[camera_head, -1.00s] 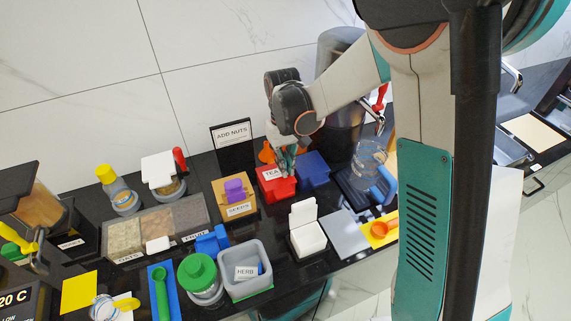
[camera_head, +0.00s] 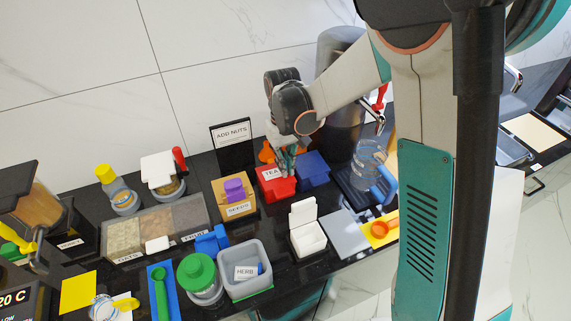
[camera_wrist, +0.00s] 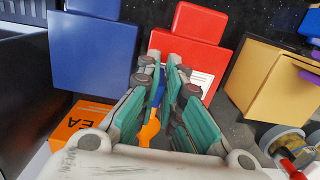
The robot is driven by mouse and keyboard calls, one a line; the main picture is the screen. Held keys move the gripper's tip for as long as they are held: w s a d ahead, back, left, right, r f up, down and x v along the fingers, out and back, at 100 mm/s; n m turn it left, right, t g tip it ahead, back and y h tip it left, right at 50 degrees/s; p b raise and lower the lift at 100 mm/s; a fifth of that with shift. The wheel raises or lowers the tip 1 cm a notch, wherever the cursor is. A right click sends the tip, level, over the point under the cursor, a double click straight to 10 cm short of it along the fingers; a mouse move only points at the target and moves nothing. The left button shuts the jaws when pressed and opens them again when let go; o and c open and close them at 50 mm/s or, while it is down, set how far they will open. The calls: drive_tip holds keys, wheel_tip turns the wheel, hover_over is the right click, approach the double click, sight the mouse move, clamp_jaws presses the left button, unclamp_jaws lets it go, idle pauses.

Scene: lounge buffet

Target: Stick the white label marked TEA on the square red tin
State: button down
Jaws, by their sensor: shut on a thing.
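The square red tin (camera_head: 277,191) stands in the middle of the counter, between a tan box and a blue tin. The white label marked TEA (camera_head: 272,171) is at the red tin's upper face, lettering visible in the head view. In the wrist view the label (camera_wrist: 204,78) shows beside my fingers, in front of the red tin (camera_wrist: 190,50). It looks in contact, but I cannot tell if it is stuck flat. My gripper (camera_head: 287,167) is over the red tin. In the wrist view my gripper (camera_wrist: 172,66) is shut on the label, and its fingers hide part of it.
The blue tin (camera_head: 313,170) is right of the red tin, and the tan box (camera_head: 240,204) with a purple knob is left. An ADD NUTS sign (camera_head: 232,134) and an orange object (camera_head: 266,152) stand behind.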

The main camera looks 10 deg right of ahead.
drive_tip(key=c, duration=1.7)
unclamp_jaws()
drive_tip(key=shift+r, duration=0.1)
drive_tip(key=shift+r+p, duration=1.9)
drive_tip(key=shift+r, duration=1)
